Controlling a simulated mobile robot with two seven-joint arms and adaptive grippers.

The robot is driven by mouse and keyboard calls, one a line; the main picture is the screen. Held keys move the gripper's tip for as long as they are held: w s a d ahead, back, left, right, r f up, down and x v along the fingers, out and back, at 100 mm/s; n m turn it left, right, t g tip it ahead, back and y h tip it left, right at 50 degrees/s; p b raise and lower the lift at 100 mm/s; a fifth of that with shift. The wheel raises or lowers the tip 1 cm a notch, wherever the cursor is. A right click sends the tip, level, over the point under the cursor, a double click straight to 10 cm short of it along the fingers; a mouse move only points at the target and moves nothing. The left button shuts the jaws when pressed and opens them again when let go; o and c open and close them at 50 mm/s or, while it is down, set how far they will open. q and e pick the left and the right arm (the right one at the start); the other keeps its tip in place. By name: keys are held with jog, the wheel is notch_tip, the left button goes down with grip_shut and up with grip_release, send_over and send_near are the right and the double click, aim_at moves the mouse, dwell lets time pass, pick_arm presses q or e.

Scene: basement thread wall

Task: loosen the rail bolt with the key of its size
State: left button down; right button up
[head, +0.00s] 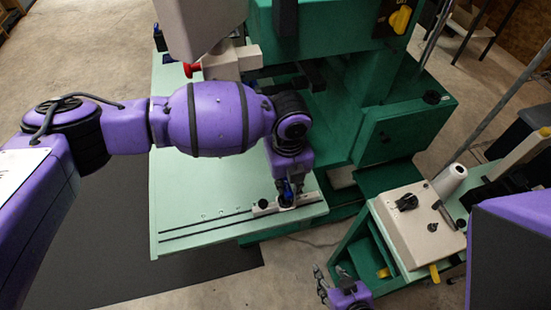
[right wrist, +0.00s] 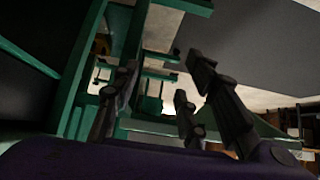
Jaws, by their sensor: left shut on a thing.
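My left gripper (head: 287,197) reaches down over the front right of the pale green table and is shut on a small blue-handled key (head: 288,190). The key's lower end is at the pale rail block (head: 263,209), which sits by the dark slots. The rail bolt is hidden by the gripper, and I cannot tell whether the key sits in it. My right gripper (head: 338,283) is low at the bottom of the head view, away from the table. Its fingers are spread and empty in the right wrist view (right wrist: 160,85).
The pale green table (head: 185,190) has bare room left of the block. A green machine (head: 400,120) stands behind it. A green cart (head: 352,240) with a beige box (head: 415,225), a black knob and a white spool (head: 449,180) stands at the right, near my right gripper.

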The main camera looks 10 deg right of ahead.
pick_arm(q)
jog(key=shift+f, duration=0.6)
jog(key=shift+n, duration=0.4)
jog(key=n, duration=0.3)
jog(key=shift+r, duration=0.2)
jog(key=shift+n+p, duration=0.3)
jog(key=shift+n, duration=0.5)
jog(key=n, duration=0.2)
jog(key=shift+n, duration=0.4)
jog(key=shift+n+p, duration=0.6)
jog(key=shift+p, duration=0.05)
jog(key=shift+n+p, duration=0.5)
jog(key=shift+n, duration=0.3)
jog(key=n+p, duration=0.1)
jog(key=n, duration=0.1)
jog(key=shift+w+d+r+n, duration=0.1)
jog(key=shift+n, duration=1.1)
jog(key=n, duration=0.3)
jog(key=shift+f, duration=0.2)
jog(key=c, duration=2.1)
grip_release()
jog(key=shift+n, duration=0.6)
jog(key=o, duration=0.5)
pick_arm(e)
jog(key=shift+t, duration=0.3)
jog(key=r, duration=0.1)
jog(key=w+r, duration=0.2)
jog(key=shift+w+a+r, duration=0.1)
jog(key=shift+a+r, duration=0.3)
